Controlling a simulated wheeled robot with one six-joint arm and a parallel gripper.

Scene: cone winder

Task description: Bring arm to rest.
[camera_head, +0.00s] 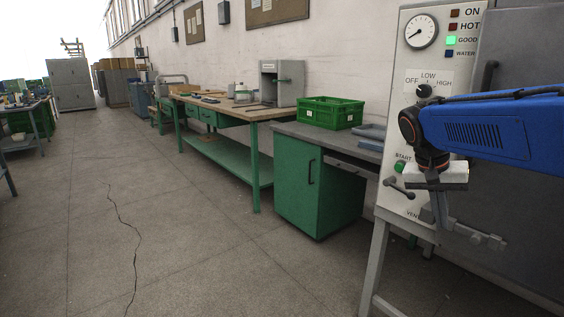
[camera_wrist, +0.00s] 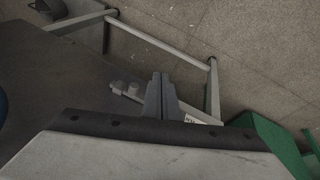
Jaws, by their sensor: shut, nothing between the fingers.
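My blue arm reaches in from the right edge in the head view, in front of the machine's control panel. My gripper (camera_head: 440,214) hangs below the pale wrist block and points down. In the wrist view my gripper's fingers (camera_wrist: 160,92) are together, with nothing between them. The white control panel (camera_head: 400,75) has a gauge, an OFF/LOW/HIGH knob, a green START button (camera_head: 399,166) and a lever (camera_head: 398,187) below it. The green GOOD light is lit. My wrist hides part of the panel. A grey valve-like fitting (camera_head: 488,240) shows just beyond the gripper.
The machine stands on grey legs (camera_head: 375,268). A green cabinet (camera_head: 300,185) under a grey worktop stands left of it, with a green crate (camera_head: 330,113) on top. A long green workbench (camera_head: 225,155) runs along the wall. The cracked floor (camera_head: 110,240) at left is clear.

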